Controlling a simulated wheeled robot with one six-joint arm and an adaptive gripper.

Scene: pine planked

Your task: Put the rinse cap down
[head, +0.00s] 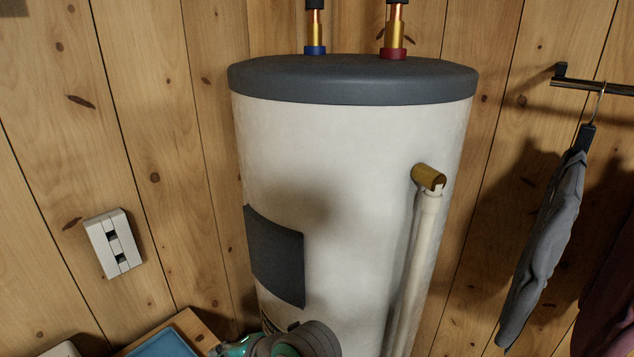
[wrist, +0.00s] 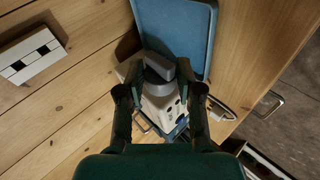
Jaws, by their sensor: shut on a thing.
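My gripper (wrist: 160,92) shows in the wrist view with its two dark fingers on either side of a small grey piece (wrist: 160,68), which seems to be the rinse cap. The fingers are shut on it. Its exact shape is hard to tell, as it is dark and partly covered. A white object with dark spots (wrist: 160,108) shows just below the grey piece, between the fingers; whether they touch cannot be told. In the head view only part of my arm shows at the bottom edge, and the cap cannot be made out.
A blue tray (wrist: 190,15) lies on a wooden top (wrist: 238,45), beyond the fingertips; the tray also shows in the head view (head: 160,344). A white water heater (head: 340,160) with a pipe stands close by. A white switch plate (head: 112,243) is on the plank wall. Clothes (head: 545,250) hang right.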

